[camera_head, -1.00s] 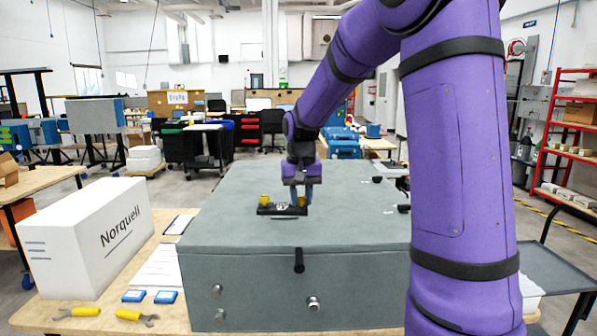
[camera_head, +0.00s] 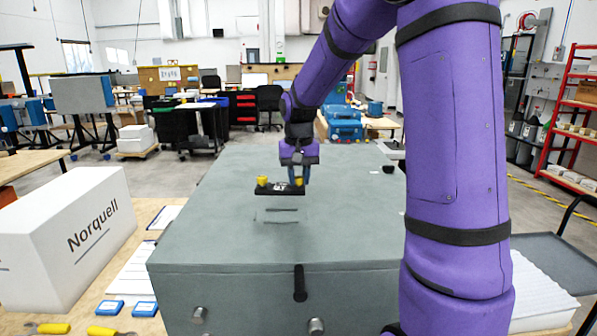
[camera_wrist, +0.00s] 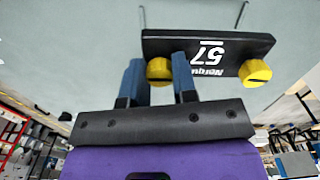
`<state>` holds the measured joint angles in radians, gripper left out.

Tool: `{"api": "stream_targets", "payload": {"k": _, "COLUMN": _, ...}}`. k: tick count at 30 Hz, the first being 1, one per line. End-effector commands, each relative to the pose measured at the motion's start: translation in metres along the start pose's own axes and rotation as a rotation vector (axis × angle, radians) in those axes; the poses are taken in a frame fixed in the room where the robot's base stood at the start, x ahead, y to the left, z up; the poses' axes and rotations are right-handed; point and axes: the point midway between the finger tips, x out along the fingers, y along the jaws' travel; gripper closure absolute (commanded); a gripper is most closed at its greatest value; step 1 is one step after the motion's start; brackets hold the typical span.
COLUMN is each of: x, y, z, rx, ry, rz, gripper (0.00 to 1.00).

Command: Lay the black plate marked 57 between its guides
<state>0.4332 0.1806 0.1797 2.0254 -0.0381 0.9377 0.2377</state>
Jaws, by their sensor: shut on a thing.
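The black plate marked 57 (camera_head: 281,190) has two yellow knobs on top, and its long side runs left to right. My gripper (camera_head: 299,180) is shut on the plate's right-hand knob in the head view. In the wrist view, my gripper's blue fingers (camera_wrist: 158,70) stand either side of one knob, and the other knob (camera_wrist: 255,72) is free. The plate (camera_wrist: 215,50) is held apart from the grey lid (camera_head: 225,235). The thin guides (camera_head: 278,215) show on the lid, in front of and below the plate in the head view.
The lid around the guides is clear. A dark handle (camera_head: 300,283) sits on the grey case's front edge. Small black fittings (camera_head: 388,169) are at the lid's right. A white Norquell box (camera_head: 68,232), blue pads and yellow-handled tools lie on the table at left.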

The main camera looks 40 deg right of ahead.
Motion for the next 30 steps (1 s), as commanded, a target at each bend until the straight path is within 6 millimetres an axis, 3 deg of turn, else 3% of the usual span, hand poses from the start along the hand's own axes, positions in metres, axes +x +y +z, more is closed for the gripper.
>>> {"api": "stream_targets", "payload": {"k": 15, "x": 0.039, "y": 0.0, "z": 0.0, "rx": 0.001, "ry": -0.001, "rz": 0.001, "gripper": 1.0}}
{"api": "stream_targets", "payload": {"k": 30, "x": 0.043, "y": 0.0, "z": 0.0, "rx": 0.001, "ry": 0.0, "rz": 0.0, "gripper": 1.0}}
